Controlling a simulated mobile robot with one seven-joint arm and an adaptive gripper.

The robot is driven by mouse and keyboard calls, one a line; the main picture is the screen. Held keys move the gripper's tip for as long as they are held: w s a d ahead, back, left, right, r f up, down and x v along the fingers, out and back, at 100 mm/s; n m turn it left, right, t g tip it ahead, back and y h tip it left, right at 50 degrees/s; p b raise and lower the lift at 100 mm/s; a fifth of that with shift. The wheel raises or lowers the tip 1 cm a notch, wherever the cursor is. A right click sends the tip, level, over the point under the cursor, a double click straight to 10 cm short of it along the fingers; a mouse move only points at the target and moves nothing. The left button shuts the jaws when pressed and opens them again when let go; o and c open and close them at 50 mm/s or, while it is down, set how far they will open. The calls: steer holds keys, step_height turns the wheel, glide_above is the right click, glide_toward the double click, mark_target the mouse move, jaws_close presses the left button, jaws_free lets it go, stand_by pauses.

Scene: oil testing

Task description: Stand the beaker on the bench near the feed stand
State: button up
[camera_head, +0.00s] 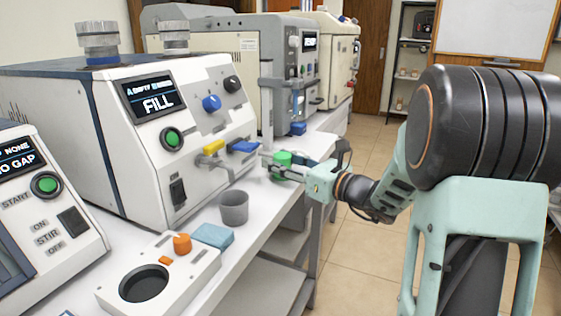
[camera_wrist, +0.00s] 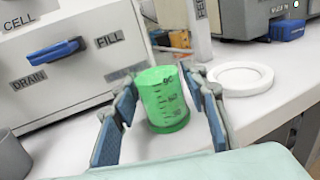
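The beaker (camera_wrist: 165,98) is green with dark graduation marks. In the wrist view it is between the two fingers of my gripper (camera_wrist: 160,92), whose blue pads flank it closely on both sides. In the head view the beaker (camera_head: 283,159) shows at the tip of my gripper (camera_head: 283,168), by the bench's front edge, partly hidden by a finger. I cannot tell whether its base touches the bench (camera_wrist: 265,105). The feed stand seems to be the grey upright (camera_head: 267,100) behind it. Its post shows in the wrist view (camera_wrist: 201,30), near a white ring (camera_wrist: 240,79).
A machine with a FILL screen (camera_head: 156,103) stands left of my gripper, its yellow (camera_head: 213,147) and blue (camera_head: 244,147) levers sticking out close by. A grey cup (camera_head: 234,207), a blue pad (camera_head: 213,236) and a white block with a round hole (camera_head: 112,292) occupy the nearer bench.

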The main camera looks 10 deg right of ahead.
steer(key=shift+o, duration=0.7)
steer(key=shift+r, duration=0.25)
steer(key=p+v, duration=0.2)
steer(key=v, duration=1)
steer(key=shift+p, duration=0.4)
steer(key=shift+f, duration=0.1)
